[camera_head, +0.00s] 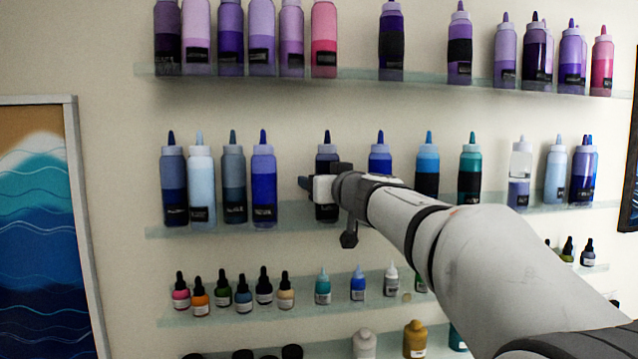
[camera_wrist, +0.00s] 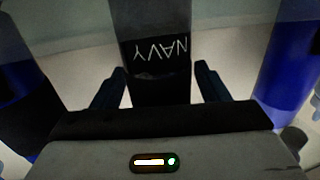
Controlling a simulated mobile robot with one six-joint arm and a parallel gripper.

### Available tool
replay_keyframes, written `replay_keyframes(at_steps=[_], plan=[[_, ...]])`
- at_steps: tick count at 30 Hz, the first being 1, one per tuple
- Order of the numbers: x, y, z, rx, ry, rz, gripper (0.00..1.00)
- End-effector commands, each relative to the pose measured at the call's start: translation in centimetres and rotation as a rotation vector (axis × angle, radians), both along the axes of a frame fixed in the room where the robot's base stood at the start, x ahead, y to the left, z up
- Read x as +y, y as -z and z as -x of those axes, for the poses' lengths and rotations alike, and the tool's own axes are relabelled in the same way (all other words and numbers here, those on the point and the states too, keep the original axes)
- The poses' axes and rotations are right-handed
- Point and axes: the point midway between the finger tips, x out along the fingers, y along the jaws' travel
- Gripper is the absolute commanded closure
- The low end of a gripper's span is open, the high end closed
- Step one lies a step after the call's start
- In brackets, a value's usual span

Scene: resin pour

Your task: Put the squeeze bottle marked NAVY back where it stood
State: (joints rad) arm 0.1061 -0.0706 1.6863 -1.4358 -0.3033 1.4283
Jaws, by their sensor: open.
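The squeeze bottle marked NAVY (camera_head: 326,157) stands upright on the middle glass shelf (camera_head: 290,222), with a dark pointed cap and dark contents. In the wrist view its black label (camera_wrist: 155,50) reads NAVY upside down. My gripper (camera_wrist: 160,85) is open, with one finger on each side of the bottle. Small gaps show between the fingers and the bottle. In the head view my gripper (camera_head: 318,187) hides the middle of the bottle; its base appears to rest on the shelf.
A blue bottle (camera_head: 264,185) stands to the left and another blue bottle (camera_head: 380,160) to the right, both on the same shelf with gaps between. The upper shelf (camera_head: 350,73) holds purple and pink bottles. Small dropper bottles stand on the lower shelf (camera_head: 215,318).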

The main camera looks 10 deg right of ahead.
Motion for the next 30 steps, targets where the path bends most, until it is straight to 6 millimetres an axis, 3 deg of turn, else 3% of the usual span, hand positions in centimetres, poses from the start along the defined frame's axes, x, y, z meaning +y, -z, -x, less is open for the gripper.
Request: replay_keyframes(at_steps=[18, 30], plan=[[-2.2, -0.2, 10.6, -0.001, 0.002, 0.002, 0.32], [-3.3, 0.7, 12.1, -0.007, 0.073, -0.003, 0.32]])
